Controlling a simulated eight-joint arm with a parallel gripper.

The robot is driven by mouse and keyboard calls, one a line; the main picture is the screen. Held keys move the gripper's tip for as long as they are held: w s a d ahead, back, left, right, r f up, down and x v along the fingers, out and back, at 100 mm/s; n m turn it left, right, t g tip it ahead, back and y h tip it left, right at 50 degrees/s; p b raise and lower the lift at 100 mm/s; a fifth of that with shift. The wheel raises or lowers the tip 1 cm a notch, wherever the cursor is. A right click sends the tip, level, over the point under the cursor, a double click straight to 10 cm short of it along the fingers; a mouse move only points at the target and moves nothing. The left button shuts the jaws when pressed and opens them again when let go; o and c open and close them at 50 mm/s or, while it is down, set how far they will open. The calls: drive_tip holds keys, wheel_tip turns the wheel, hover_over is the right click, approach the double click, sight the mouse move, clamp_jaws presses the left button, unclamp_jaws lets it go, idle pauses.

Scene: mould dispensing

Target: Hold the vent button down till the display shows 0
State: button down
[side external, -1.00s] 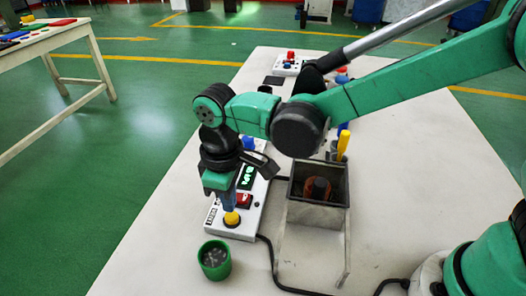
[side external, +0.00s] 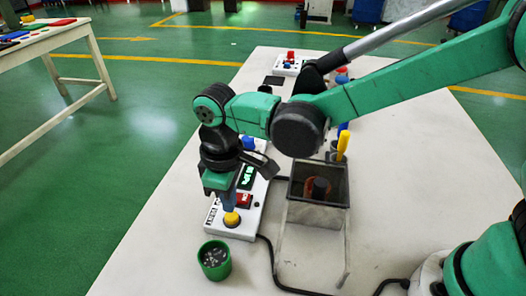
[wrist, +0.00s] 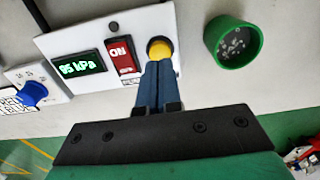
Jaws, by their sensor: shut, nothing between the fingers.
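My gripper (side external: 231,207) points down with its blue fingers together and nothing between them. Its fingertips (wrist: 158,63) are right at the yellow button (wrist: 160,48) on the white control box (wrist: 92,42). They appear to touch the button; how far it is pressed I cannot tell. In the side view, the button (side external: 232,218) sits under the fingertips at the box's near end. The green-lit display (wrist: 80,64) reads about 95 kPa in the wrist view. A red rocker switch (wrist: 122,57) lies between display and button.
A green cup (side external: 214,260) with grey pieces stands in front of the control box. A metal open-topped box (side external: 318,213) with a dark and reddish thing inside stands to the right. A blue knob (wrist: 33,93) is beside the display. A black cable runs along the table.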

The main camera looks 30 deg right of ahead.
drive_tip(key=shift+f, duration=1.25)
idle(2.8)
wheel_tip(320, 180, up, 12)
drive_tip(key=shift+f, duration=0.25)
idle(0.8)
drive_tip(key=shift+d, duration=0.1)
drive_tip(key=s+d+m+t, duration=0.1)
drive_tip(key=d+m+t, duration=0.1)
drive_tip(key=d, duration=0.4)
drive_tip(key=s+d+m+t, duration=0.2)
drive_tip(key=d+m, duration=0.1)
drive_tip(key=d, duration=0.4)
drive_tip(key=s+d+m+t, duration=0.1)
drive_tip(key=d+m+t, duration=0.1)
drive_tip(key=d, duration=0.4)
drive_tip(key=shift+s+d+f+m+t, duration=0.3)
drive_tip(key=shift+s+m+t, duration=0.1)
drive_tip(key=shift+m, duration=0.4)
drive_tip(key=shift+s+d+f, duration=0.15)
drive_tip(key=shift+d+f, duration=0.1)
drive_tip(key=shift+d, duration=0.15)
drive_tip(key=c, duration=1.5)
unclamp_jaws()
